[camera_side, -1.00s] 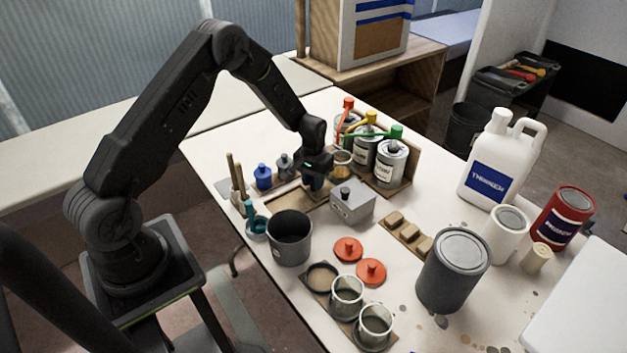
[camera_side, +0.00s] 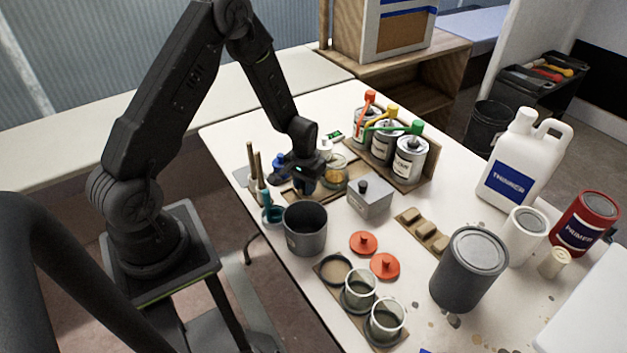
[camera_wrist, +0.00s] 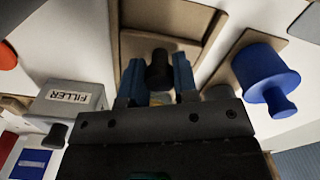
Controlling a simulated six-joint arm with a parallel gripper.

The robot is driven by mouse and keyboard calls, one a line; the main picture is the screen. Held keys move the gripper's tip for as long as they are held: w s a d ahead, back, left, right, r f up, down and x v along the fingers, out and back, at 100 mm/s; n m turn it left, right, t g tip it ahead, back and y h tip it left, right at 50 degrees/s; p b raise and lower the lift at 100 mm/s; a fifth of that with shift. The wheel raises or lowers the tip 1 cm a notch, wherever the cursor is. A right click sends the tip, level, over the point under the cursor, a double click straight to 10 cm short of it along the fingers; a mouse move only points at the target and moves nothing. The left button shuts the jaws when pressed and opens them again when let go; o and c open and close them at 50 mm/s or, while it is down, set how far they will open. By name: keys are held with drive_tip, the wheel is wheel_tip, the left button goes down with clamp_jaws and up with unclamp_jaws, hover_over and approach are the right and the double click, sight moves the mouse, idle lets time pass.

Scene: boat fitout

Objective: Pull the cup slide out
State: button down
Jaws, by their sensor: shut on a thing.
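My gripper (camera_side: 304,184) is low over the table at the left end of the wooden cup slide (camera_side: 349,167). In the wrist view its blue fingers (camera_wrist: 158,84) are shut on a dark knob (camera_wrist: 159,68), with the wooden slide frame (camera_wrist: 126,52) around and beyond it. A clear cup (camera_side: 334,180) with amber contents stands just right of my gripper in the side view. It stands apart from the row of pump cans (camera_side: 384,146). My gripper hides part of the slide.
A grey filler box (camera_side: 370,197) stands close in front of the slide. A dark pot (camera_side: 305,228) and upright brushes (camera_side: 256,175) are near my gripper. A blue knobbed piece (camera_wrist: 265,75) sits beside the frame. Red lids (camera_side: 364,242) lie farther forward.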

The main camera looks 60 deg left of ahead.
drive_tip(key=c, duration=0.9)
unclamp_jaws()
drive_tip(key=shift+r, duration=0.1)
wheel_tip(320, 180, up, 14)
drive_tip(key=shift+f, duration=0.15)
